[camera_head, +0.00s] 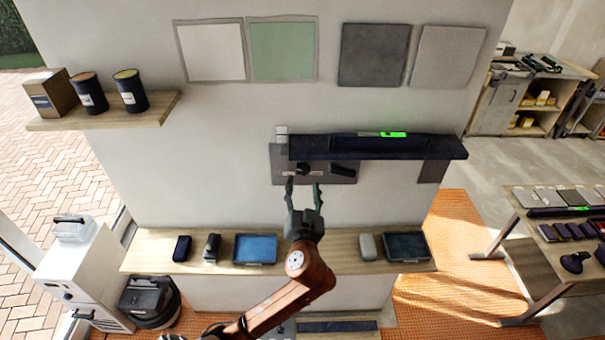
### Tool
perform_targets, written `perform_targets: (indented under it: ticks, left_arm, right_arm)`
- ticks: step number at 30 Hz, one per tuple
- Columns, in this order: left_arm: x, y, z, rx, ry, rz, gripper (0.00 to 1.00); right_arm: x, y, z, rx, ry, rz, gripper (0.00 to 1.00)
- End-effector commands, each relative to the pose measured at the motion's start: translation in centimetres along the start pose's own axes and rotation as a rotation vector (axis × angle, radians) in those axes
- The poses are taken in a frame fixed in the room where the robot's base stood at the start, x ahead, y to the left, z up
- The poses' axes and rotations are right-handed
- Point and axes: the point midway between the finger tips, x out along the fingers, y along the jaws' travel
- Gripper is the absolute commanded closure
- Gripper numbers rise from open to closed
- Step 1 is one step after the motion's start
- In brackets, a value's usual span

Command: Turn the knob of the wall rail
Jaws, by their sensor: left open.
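The wall rail (440,150) is a long dark bar fixed level on the white wall, with a bright green strip on its top. Behind and below its left part is a grey plate (280,160). The plate carries a small dark knob (304,168) and, to its right, a dark lever-like piece. My left gripper (303,187) is open and empty, pointing up the picture. Its fingertips are just below the knob in the picture, one to each side; I cannot tell how far they are from the wall. My right gripper is not in view.
A wooden shelf (150,250) below holds a blue tray (255,249), a dark tray (407,246) and small tools. An upper-left shelf (110,118) holds a box and two dark tubs. Tile samples hang above the rail. A tool table (530,235) stands right.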

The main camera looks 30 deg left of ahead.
Motion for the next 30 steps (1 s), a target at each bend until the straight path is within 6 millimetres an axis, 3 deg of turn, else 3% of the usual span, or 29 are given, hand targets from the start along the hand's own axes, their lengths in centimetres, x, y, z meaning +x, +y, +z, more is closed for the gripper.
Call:
perform_targets:
  ticks: [6,12,22,30]
  left_arm:
    - [3.6,-0.3,-0.2,0.003,-0.002,-0.003,0.51]
    - [5.5,-0.1,0.0,0.002,-0.002,-0.001,0.51]
    - [5.9,-0.1,0.1,-0.001,-0.003,0.000,0.51]
    - [5.9,-0.1,0.1,0.000,-0.003,0.001,0.70]
  right_arm:
    - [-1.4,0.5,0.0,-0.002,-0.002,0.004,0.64]
    - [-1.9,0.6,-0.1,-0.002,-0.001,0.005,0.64]
    - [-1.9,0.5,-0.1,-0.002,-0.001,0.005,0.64]
    - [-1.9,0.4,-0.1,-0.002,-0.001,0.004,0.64]
